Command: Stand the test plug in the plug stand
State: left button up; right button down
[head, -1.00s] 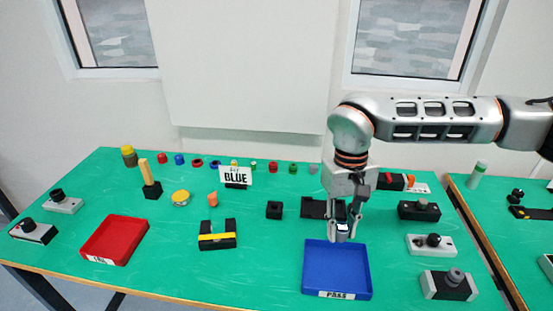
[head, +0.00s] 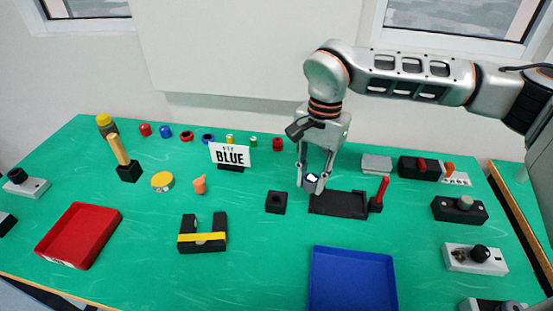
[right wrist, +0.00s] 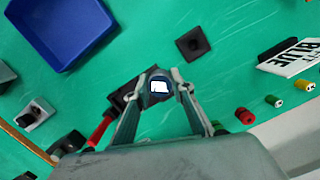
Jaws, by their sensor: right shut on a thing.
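My right gripper (head: 313,184) is shut on a small piece with a bright white face and a dark rim, which I take to be the test plug (right wrist: 159,87). The fingers hide most of its body, so its lower end cannot be made out. A small black square block with a dark recess in its top, which looks like the plug stand (head: 275,202), sits on the green table to the left of the gripper. It also shows in the right wrist view (right wrist: 193,43), apart from the held piece. My left gripper is not in view.
A flat black tray (head: 338,205) lies just right of the gripper, with a red stick (head: 382,189) upright beside it. A blue tray (head: 350,278) is in front. The BLUE sign (head: 231,156) stands behind left. A black holder with a yellow bar (head: 202,237) is front left.

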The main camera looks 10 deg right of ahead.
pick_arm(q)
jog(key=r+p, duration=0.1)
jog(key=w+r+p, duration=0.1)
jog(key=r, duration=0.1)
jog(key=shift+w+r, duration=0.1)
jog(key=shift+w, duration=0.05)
pick_arm(e)
jog(key=w+a+r+m+t, duration=0.1)
jog(key=w+a+r+m, duration=0.1)
jog(key=a+r+m, duration=0.2)
jog(key=a+m, duration=0.3)
jog(key=m, duration=0.3)
jog(key=shift+w+a+m, duration=0.15)
jog(key=shift+a+m, duration=0.15)
jog(key=shift+f, duration=0.1)
jog(key=shift+f+b, duration=1.5)
jog(key=shift+f, duration=1.3)
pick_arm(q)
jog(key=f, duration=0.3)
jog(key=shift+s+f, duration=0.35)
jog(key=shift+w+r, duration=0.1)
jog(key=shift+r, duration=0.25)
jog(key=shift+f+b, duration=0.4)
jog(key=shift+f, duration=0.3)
pick_arm(e)
jog(key=shift+f, duration=1.25)
